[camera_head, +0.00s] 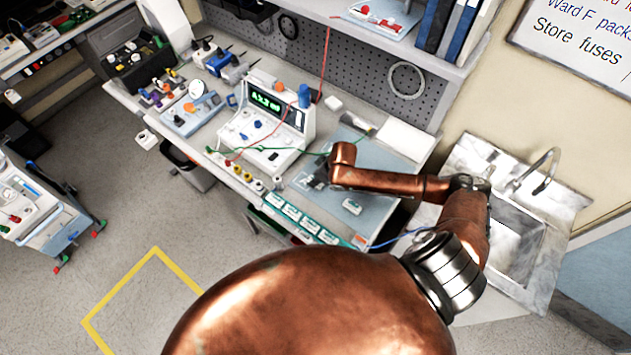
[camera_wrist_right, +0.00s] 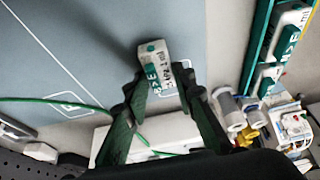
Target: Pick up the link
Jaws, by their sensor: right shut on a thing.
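My right gripper is shut on a small white link (camera_wrist_right: 153,52) with green markings and dark lettering, held between its two dark fingertips (camera_wrist_right: 150,84) in the right wrist view. The blue-grey mat (camera_wrist_right: 75,45) is behind it, with a dark shadow beside the link. In the head view my right arm reaches in from the right, and the dark gripper (camera_head: 315,176) is over the mat near the instrument; the link in it is hard to make out there. A similar white link (camera_head: 352,206) lies on the mat. My left gripper is out of view.
A teal rack (camera_head: 300,219) with several links runs along the bench's front edge. A white instrument (camera_head: 265,125) with a green display stands left of the mat, with red and green leads. A sink (camera_head: 515,240) is at the right.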

